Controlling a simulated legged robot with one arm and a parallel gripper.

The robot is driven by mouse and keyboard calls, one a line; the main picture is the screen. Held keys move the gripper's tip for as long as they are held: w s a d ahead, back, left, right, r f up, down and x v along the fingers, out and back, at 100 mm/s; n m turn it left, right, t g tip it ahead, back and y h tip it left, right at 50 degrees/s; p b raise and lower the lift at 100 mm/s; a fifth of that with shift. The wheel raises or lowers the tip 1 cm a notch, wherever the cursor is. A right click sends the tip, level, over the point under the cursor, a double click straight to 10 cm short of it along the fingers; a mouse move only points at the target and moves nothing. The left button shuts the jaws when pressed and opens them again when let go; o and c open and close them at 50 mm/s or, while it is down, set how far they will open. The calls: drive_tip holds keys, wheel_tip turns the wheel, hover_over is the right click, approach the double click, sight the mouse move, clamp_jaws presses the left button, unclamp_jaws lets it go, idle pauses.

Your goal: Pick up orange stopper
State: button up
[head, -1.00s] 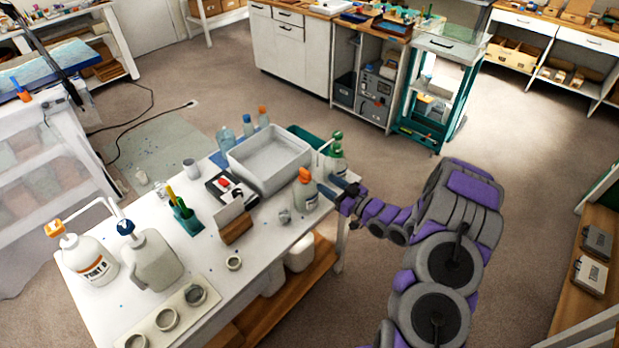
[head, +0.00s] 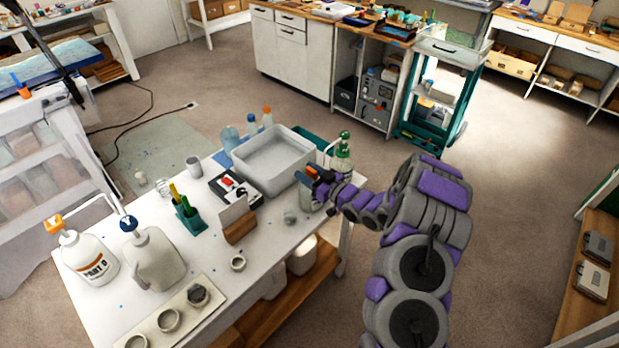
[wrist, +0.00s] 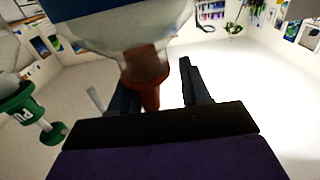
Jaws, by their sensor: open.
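The orange stopper (wrist: 150,88) sits on a clear bottle (wrist: 125,38), which hangs upside down in the wrist view. My gripper (wrist: 155,80) is open, with its dark fingers on either side of the stopper. The stopper hides part of the left finger there, and contact cannot be told. In the head view my gripper (head: 318,180) is at the right edge of the white table, at the top of the bottle (head: 305,194).
A green-capped bottle (head: 341,150) stands close behind my gripper. A grey tray (head: 270,165) lies behind and left. The white table (head: 190,262) has bare room at front; open floor lies right.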

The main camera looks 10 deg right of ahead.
drive_tip(key=shift+d, duration=0.45)
drive_tip(key=shift+c, duration=0.5)
drive_tip(key=shift+d, duration=0.45)
drive_tip(key=shift+c, duration=2.2)
drive_tip(key=shift+a, duration=0.55)
clamp_jaws()
drive_tip(key=shift+d, duration=0.2)
